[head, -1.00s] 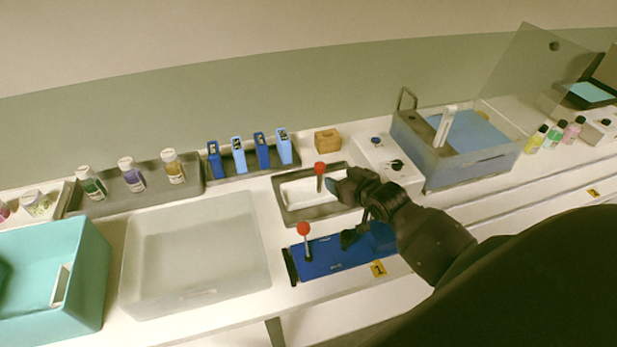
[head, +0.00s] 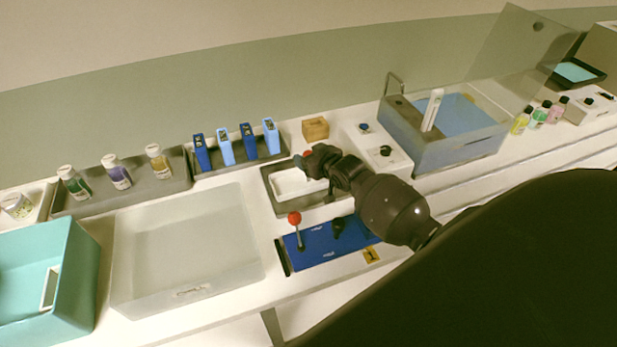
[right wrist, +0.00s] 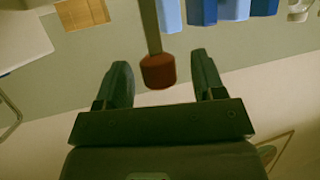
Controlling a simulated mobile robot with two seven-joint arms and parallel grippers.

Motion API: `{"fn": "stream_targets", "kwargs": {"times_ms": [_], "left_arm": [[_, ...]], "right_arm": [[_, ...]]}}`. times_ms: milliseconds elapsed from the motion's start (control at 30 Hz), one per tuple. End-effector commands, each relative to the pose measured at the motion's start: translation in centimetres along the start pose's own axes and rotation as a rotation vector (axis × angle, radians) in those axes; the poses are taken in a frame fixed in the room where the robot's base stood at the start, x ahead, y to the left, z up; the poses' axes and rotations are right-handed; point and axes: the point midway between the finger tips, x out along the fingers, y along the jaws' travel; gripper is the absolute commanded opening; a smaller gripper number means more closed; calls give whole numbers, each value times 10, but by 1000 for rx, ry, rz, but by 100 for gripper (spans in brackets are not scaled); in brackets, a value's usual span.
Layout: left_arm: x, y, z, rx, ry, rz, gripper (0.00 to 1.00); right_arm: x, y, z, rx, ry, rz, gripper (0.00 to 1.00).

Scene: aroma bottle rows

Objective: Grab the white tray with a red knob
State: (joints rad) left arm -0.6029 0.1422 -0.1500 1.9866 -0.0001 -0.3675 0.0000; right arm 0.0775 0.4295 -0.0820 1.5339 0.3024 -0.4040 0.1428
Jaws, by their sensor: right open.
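The white tray (head: 289,184) sits in a grey holder (head: 276,204) at mid-bench in the head view. Its red knob (head: 307,154) is partly hidden behind my right gripper (head: 312,162). In the right wrist view the red knob (right wrist: 158,71) and its metal stem show between the two fingers of my right gripper (right wrist: 160,80). The fingers are open, with a gap on each side of the knob. A second red knob (head: 294,218) stands on a stem at the blue plate in front of the tray. My left gripper is not in view.
A translucent bin (head: 190,245) and a teal bin (head: 75,275) stand at the left. Blue boxes (head: 247,143) stand in a row behind. A wooden block (head: 315,128) and a blue-water basin (head: 445,145) are at the back right.

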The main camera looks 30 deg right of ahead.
Motion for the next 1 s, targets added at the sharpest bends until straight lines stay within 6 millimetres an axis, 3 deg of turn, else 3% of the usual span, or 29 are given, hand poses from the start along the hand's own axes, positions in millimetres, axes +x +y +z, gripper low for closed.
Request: {"fn": "stream_targets", "kwargs": {"times_ms": [200, 500, 900, 1000], "left_arm": [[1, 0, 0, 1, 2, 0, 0], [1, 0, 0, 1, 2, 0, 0], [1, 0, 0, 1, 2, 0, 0], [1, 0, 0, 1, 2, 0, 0]], "right_arm": [[20, 0, 0, 0, 0, 0, 63], [22, 0, 0, 0, 0, 0, 63], [22, 0, 0, 0, 0, 0, 2], [22, 0, 0, 0, 1, 0, 0]]}}
